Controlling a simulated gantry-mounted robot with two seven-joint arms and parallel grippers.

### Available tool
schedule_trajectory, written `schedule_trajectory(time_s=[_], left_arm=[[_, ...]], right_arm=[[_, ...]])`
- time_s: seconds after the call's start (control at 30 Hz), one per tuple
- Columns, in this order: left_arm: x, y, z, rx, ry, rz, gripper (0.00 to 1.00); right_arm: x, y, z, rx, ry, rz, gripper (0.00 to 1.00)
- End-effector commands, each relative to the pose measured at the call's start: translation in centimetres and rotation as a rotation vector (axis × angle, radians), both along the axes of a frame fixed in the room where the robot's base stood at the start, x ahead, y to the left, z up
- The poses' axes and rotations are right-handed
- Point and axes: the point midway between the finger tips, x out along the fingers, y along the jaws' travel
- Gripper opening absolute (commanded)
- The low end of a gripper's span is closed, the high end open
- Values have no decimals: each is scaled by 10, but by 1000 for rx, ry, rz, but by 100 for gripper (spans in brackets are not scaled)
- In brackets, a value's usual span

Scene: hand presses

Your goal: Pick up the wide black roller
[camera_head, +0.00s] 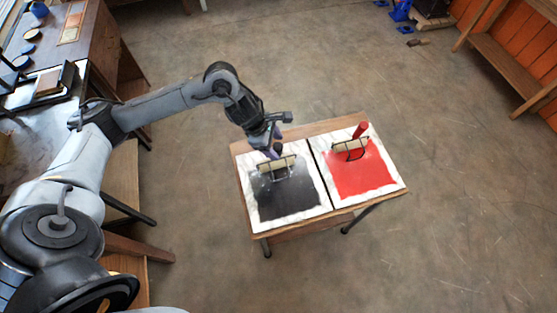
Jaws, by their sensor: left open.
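The wide black roller (277,164) lies on the far part of the black ink slab (290,197), on the left of a small wooden table. It has a pale wide bar and a dark frame, and its handle points away toward my gripper. My left gripper (274,146) is open at the handle, over the far edge of the slab. The fingers and the handle overlap here, so I cannot tell whether they touch. My right gripper is not in view.
A red roller (351,145) with a red handle rests on the red ink slab (360,176) at the right of the table (310,129). A workbench with tools and tins stands at the left. A wooden shelf (510,75) stands at the upper right. Open concrete floor surrounds the small table.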

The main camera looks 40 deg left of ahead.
Motion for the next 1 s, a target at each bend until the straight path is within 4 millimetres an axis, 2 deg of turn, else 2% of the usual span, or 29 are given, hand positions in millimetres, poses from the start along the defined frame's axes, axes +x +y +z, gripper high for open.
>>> schedule_trajectory(time_s=[0.2,0.53,0.87,0.9,1.0], left_arm=[[6,-8,-23,-2,1,0,64],[8,-9,-28,1,-1,-1,64],[8,-9,-27,0,-2,-1,14],[9,-9,-27,0,-3,0,10],[9,-9,-27,0,-3,0,10]], right_arm=[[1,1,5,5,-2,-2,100],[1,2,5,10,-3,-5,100],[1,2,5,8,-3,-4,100],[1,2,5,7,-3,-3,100],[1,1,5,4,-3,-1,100]])
